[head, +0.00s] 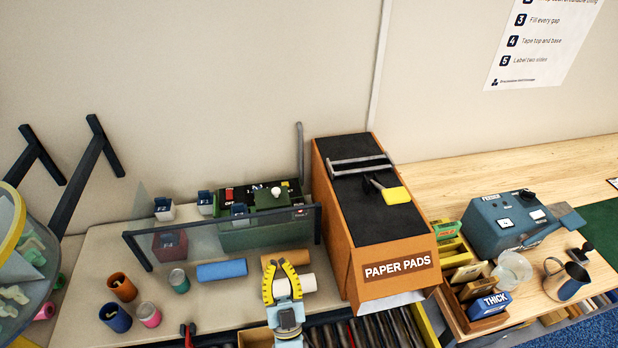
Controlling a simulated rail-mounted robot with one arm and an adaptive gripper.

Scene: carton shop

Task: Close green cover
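A green machine (252,237) stands against the wall, left of the orange carton. A dark panel with a red switch and a green block with a pale knob (276,191) show on its top. I take the green block to be the green cover; whether it is raised or closed is hard to tell. A clear guard (200,252) with a dark frame stands in front and partly hides the machine. My gripper (275,266) has yellow fingers and is in front of the guard, near a white roll (306,283). Its fingertips look apart, with nothing clearly between them.
The tall orange PAPER PADS carton (341,240) stands close on the right. A blue roll (222,270), an orange cup (122,287), a blue cup (115,318) and small jars crowd the table in front. A blue-grey machine (505,225) stands farther right.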

